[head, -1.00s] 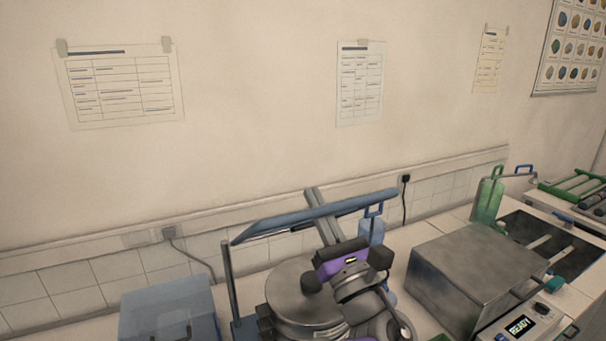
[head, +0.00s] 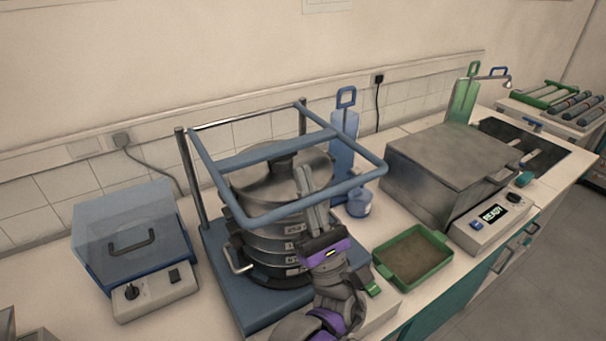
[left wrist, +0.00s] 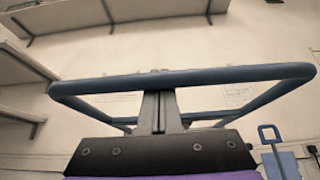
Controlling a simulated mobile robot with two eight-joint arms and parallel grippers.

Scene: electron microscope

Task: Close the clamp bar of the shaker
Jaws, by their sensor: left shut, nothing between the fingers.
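The shaker's blue clamp bar (head: 352,186) is a tube frame joined to two upright posts. It reaches forward over the round metal sieve stack (head: 265,240) on the shaker's blue base (head: 222,262). The frame looks roughly level, around the height of the stack's lid. My left gripper (head: 304,172) is shut and empty at the front of the stack, its fingers pointing up across the front tube. In the left wrist view the front tube (left wrist: 225,77) crosses at my fingertips (left wrist: 158,85). I cannot tell whether they touch. My right gripper is out of view.
A blue lidded box device (head: 130,235) stands left of the shaker. A green tray (head: 412,257) and a metal bath with a READY display (head: 440,165) stand to the right. A blue bottle (head: 358,203) and a blue scoop-like tool (head: 345,125) are behind the shaker's right side.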

